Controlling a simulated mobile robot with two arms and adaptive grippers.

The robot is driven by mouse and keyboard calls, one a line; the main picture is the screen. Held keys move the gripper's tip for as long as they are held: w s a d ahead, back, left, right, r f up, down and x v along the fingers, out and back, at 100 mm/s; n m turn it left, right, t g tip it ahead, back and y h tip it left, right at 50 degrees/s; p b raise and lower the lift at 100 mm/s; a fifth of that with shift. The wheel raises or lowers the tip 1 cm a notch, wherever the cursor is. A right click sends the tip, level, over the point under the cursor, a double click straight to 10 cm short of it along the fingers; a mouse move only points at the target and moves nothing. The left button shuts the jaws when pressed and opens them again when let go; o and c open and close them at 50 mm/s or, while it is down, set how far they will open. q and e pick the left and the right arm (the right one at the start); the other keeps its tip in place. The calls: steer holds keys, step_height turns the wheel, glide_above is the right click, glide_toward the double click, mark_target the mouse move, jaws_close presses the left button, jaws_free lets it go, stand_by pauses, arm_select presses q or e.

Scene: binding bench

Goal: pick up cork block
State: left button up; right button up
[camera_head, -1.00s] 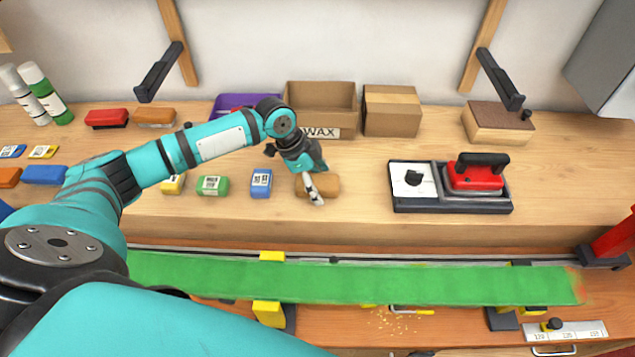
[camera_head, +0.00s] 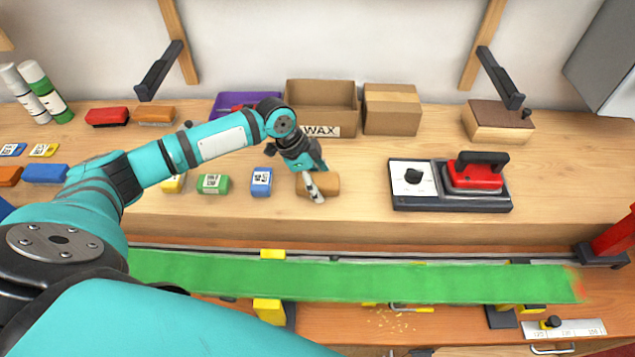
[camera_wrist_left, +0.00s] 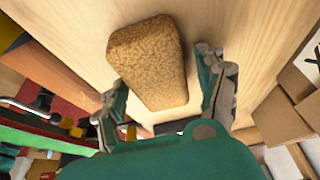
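The cork block (camera_head: 329,183) is a brown, rounded, grainy block lying on the wooden bench. In the left wrist view the cork block (camera_wrist_left: 148,62) fills the upper middle, lying on the pale wood. My left gripper (camera_head: 314,191) is at the block in the head view and hides part of its left side. In the left wrist view the left gripper (camera_wrist_left: 162,72) has its two fingers apart, one on either side of the block's near part. A gap shows between the block and the right-hand finger. My right gripper is not in view.
A blue-labelled block (camera_head: 261,183) and a green block (camera_head: 213,184) lie left of the cork. An open WAX box (camera_head: 320,131) stands behind it. A long green strip (camera_head: 400,281) runs along the front.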

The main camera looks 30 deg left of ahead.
mark_target(318, 179)
arm_select(q)
steer(key=shift+s+f, duration=0.15)
steer(key=shift+f, duration=0.05)
steer(key=c, duration=0.7)
steer(key=shift+s+d, duration=0.1)
steer(key=shift+s, duration=0.05)
steer(key=shift+c, duration=1)
steer(key=shift+r+b, duration=0.3)
steer(key=shift+r, duration=0.05)
steer(key=r, duration=0.3)
steer(key=r+b, duration=0.1)
steer(key=r, duration=0.2)
steer(key=r+b, duration=0.1)
steer(key=r, duration=0.3)
steer(key=shift+w, duration=0.25)
steer(key=o, duration=0.5)
steer(key=c, duration=0.4)
